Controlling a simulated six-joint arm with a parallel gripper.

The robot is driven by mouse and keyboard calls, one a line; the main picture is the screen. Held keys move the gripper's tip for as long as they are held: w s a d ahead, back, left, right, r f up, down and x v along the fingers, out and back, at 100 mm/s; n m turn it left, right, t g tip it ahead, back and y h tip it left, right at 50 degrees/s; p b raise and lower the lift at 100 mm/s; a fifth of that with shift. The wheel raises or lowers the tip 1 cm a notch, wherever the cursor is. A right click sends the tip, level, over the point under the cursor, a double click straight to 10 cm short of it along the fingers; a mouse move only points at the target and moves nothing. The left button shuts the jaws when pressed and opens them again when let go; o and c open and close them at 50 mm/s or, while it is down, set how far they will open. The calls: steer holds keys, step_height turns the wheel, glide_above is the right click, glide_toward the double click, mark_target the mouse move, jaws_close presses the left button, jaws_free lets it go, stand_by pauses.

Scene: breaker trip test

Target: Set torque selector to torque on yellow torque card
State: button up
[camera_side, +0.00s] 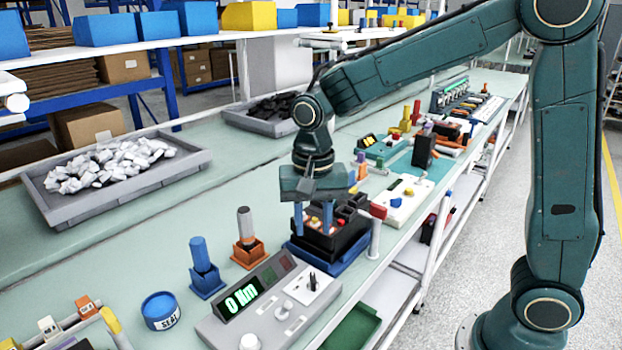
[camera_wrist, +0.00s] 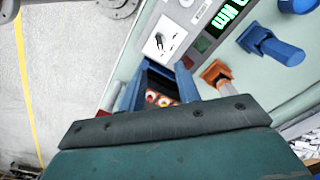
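The grey torque tester (camera_side: 232,335) stands at the front centre, its green display (camera_side: 241,297) reading 0 Nm. A small black knob or lever (camera_side: 313,281) stands on its white plate, probably the torque selector; the wrist view shows a dark pointer shape on that plate (camera_wrist: 160,42). I cannot make out a yellow torque card in either view. My gripper (camera_side: 312,226) points down with its two blue fingers apart, above a black box in a blue holder (camera_side: 330,262). In the wrist view my gripper (camera_wrist: 160,82) has small round coloured parts between its fingers; nothing appears held.
A blue screwdriver-like tool (camera_side: 200,255) and a grey-handled one in an orange stand (camera_side: 249,250) stand left of the box. A tray of white parts (camera_side: 190,172) lies behind.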

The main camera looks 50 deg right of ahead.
mark_target(313, 276)
step_height(313, 276, down, 12)
steer(key=shift+f, duration=0.15)
stand_by(0.5)
steer(key=shift+c, duration=0.4)
jaws_close()
